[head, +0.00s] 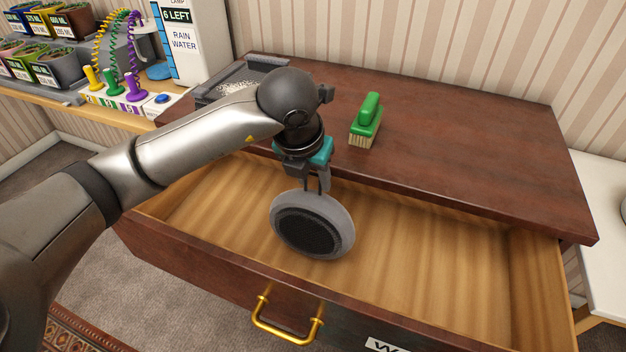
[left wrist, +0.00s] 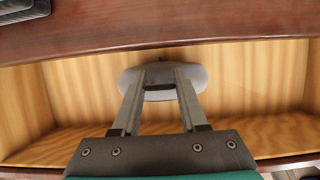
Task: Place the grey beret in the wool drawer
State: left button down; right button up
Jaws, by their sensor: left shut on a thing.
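The grey beret (head: 343,215) hangs on edge from my left gripper (head: 318,186), its dark ribbed underside facing the head camera. The left gripper is shut on the beret's upper rim. The beret is over the open wooden drawer (head: 440,265); I cannot tell whether it touches the drawer floor. The drawer has a brass handle (head: 287,322) and a label (head: 388,345) cut off by the frame, showing only "W". In the left wrist view the beret (left wrist: 162,92) sits between the fingertips, with the drawer's light wood (left wrist: 240,85) around it. My right gripper is out of view.
A green brush (head: 366,120) stands on the dark dresser top (head: 470,150). A grey tray (head: 215,92) with white grains lies at the top's left. A shelf with plant pots (head: 60,65) and coloured coils is at the far left. The drawer's right part is empty.

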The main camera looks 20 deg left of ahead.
pick_arm(q)
jog(key=shift+f, duration=0.15)
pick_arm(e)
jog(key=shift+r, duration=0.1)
pick_arm(q)
jog(key=shift+f, duration=0.15)
jog(key=shift+c, duration=2.2)
grip_release()
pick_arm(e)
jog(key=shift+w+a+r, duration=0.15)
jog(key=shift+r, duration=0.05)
pick_arm(q)
jog(key=shift+r, duration=0.2)
jog(key=p+v, duration=0.3)
jog(key=v, duration=0.9)
jog(key=shift+p, duration=0.3)
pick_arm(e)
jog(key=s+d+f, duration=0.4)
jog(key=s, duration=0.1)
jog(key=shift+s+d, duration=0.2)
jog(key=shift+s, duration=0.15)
